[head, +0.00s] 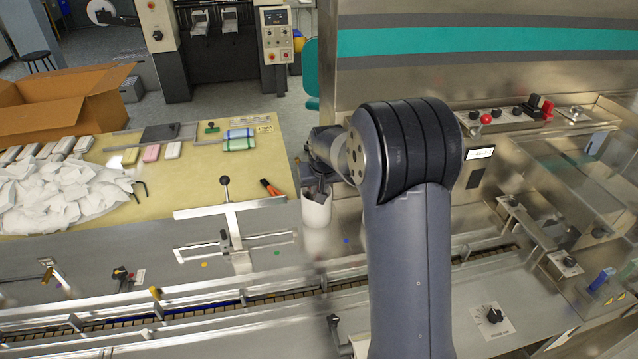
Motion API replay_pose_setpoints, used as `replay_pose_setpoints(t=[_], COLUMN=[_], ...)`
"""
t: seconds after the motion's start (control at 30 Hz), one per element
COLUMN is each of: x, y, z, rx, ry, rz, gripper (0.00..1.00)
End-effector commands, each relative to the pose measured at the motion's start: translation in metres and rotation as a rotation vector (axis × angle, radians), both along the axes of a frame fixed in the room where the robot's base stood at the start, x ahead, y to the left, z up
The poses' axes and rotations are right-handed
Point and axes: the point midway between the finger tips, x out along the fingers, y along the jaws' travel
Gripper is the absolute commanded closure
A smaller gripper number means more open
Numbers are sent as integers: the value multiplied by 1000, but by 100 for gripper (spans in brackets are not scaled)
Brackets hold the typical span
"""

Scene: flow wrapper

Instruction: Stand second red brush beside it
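My gripper (317,190) points down at the mouth of a white cup (317,212), just left of my large grey arm link. The dark fingers overlap the cup's rim. I cannot tell whether they are open or shut, or whether they hold anything. No red brush can be made out; the inside of the cup is hidden by the gripper. A small orange-red and black handled tool (270,187) lies on the tan table left of the cup; I cannot tell what it is.
A metal T-shaped bracket (232,209) stands left of the cup. The conveyor rails (215,297) run along the front. Steel machine housing fills the right.

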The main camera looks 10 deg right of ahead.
Motion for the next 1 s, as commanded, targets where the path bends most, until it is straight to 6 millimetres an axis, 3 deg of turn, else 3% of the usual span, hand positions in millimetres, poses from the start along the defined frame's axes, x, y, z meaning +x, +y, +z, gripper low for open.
replay_pose_setpoints(t=[0.37,0.4,0.7,1.0], x=[1,1,1,0], y=[0,0,0,0], z=[0,0,1,4], rx=[0,0,0,0], ry=[-6,-7,-7,-8], rz=[0,0,0,0], gripper=[100,85,60,60])
